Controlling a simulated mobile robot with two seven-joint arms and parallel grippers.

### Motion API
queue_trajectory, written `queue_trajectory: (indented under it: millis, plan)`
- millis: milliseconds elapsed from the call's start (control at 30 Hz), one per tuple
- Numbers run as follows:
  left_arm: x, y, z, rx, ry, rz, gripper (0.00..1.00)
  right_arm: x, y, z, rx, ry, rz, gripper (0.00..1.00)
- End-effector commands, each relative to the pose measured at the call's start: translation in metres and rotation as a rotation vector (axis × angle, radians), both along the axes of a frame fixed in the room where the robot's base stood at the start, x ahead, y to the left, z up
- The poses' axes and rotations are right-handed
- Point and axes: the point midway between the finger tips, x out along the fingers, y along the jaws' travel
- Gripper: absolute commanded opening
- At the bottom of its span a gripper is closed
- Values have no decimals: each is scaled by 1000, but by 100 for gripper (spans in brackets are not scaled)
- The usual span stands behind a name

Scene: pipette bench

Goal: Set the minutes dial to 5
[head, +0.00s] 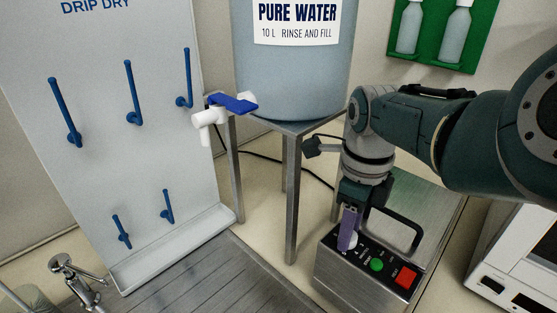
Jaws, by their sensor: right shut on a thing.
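The steel box (333,278) stands on the bench at the lower right, with a black control panel on its top front. The minutes dial (353,241) is a pale knob at the panel's left end, mostly hidden by the gripper. My right gripper (347,243) points down with its purple fingers over the dial and is shut on it. The dial's setting cannot be read, as its scale is small and partly covered. My left gripper is not in view.
A green button (376,264) and a red heat switch (404,276) sit right of the dial. A bent handle (405,228) rises behind it. A water tank (293,80) on a metal stand (291,190) is to the left. A white appliance (515,270) stands at the right.

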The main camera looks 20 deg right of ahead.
Motion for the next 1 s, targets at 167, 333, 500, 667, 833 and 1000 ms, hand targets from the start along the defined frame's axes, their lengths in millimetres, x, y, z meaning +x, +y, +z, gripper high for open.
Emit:
queue_trajectory:
  millis: [167, 333, 500, 667, 833, 1000]
  plan:
    - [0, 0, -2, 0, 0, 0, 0, 0, 1, 0, 2, 0, -107, 0]
    - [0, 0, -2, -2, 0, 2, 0, 0, 0, 0, 1, 1, -174, 0]
    - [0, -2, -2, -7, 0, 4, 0, 0, 0, 0, 1, 1, -208, 0]
    - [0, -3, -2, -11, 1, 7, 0, 0, 0, 0, 1, 1, -219, 0]
    - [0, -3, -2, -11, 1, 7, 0, 0, 0, 0, 1, 1, -220, 0]
    - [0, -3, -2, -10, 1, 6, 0, 0, 0, 0, 1, 1, -219, 44]
